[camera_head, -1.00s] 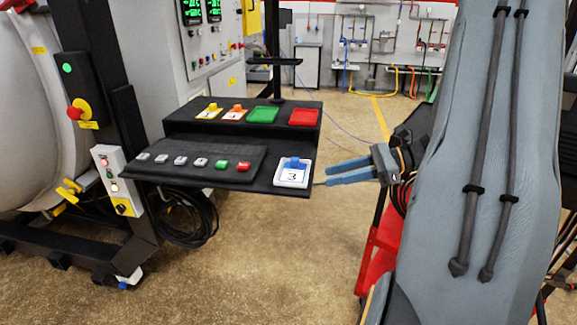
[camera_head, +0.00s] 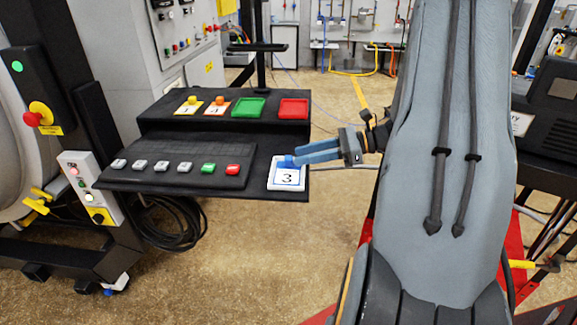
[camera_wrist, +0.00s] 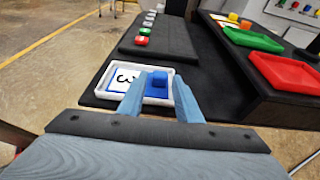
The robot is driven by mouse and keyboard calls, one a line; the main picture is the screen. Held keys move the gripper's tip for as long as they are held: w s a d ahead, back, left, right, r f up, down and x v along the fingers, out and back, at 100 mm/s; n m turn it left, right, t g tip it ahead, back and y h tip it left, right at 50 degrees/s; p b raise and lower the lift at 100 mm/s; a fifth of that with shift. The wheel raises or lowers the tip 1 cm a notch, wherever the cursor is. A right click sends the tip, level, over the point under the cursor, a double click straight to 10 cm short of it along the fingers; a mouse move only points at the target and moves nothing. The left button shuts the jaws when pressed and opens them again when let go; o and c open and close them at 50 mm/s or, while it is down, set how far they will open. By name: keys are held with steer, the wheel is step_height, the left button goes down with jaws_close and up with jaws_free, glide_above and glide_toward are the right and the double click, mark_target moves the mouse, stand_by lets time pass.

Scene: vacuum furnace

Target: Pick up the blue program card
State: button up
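The blue program card (camera_head: 288,178) has a white face marked 3, a blue border and a blue knob. It lies in a white tray (camera_wrist: 105,92) at the right end of the lower black shelf. My gripper (camera_head: 297,156) reaches in from the right, with its blue fingertips at the knob. In the wrist view my gripper (camera_wrist: 160,92) is open, one finger on each side of the knob (camera_wrist: 158,79). I cannot tell whether the fingers touch it. In the head view the fingers hide part of the knob.
A black panel with several small buttons (camera_head: 185,160) lies left of the card. Yellow and orange cards (camera_head: 216,107), a green tray (camera_head: 248,108) and a red tray (camera_head: 293,107) are on the raised shelf behind. A control post (camera_head: 90,190) stands at left. The floor in front is clear.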

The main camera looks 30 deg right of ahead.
mark_target(289, 157)
steer(key=shift+p+x, duration=0.45)
steer(key=shift+x, duration=1.15)
jaws_close()
